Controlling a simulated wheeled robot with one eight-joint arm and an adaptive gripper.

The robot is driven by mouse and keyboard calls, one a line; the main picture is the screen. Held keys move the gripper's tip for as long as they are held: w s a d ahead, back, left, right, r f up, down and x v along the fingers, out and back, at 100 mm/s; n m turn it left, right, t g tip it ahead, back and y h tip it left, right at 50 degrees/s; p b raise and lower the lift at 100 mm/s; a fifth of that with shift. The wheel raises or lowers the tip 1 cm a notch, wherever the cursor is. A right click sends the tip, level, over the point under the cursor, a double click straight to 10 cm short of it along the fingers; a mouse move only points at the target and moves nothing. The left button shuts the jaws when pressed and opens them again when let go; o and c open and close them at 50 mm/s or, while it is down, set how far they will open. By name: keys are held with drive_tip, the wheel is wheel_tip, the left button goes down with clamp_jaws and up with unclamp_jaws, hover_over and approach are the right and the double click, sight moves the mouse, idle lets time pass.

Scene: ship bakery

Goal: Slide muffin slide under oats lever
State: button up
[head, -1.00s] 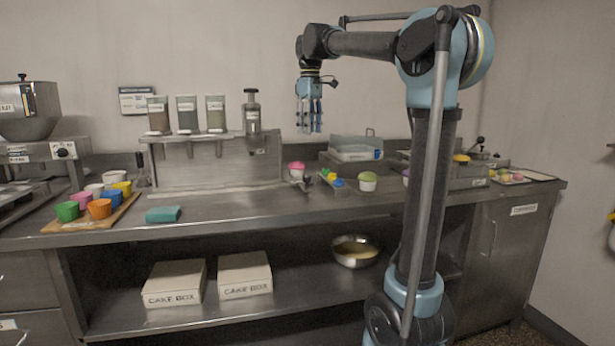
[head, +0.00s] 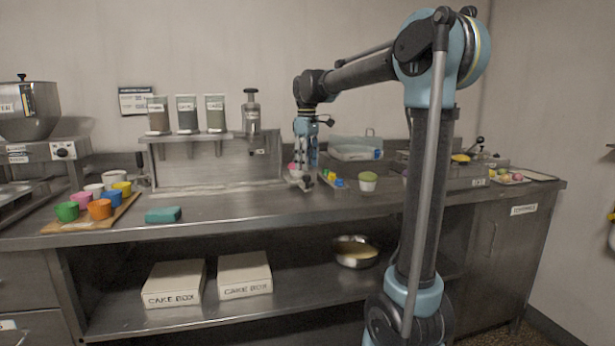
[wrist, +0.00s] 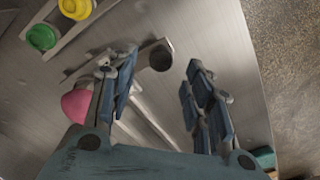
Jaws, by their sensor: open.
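My gripper (head: 306,166) points down over the counter in the head view, at the right end of the dispenser stand. In the wrist view its fingers (wrist: 161,68) are apart and empty. A dark round knob on the metal muffin slide (wrist: 160,56) shows between and beyond the fingertips; contact cannot be told. A pink-topped muffin (wrist: 75,106) lies to the left of the fingers and is partly hidden by them; it also shows behind the gripper in the head view (head: 292,167). A small dispenser lever (head: 257,151) hangs below the stand's right end; its label is unreadable, so I cannot tell if it is for oats.
A teal sponge (head: 163,214) and a board of coloured cups (head: 72,224) lie left. The counter (head: 235,208) is clear between sponge and gripper.

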drive_tip(key=shift+f, duration=2.3)
clamp_jaws()
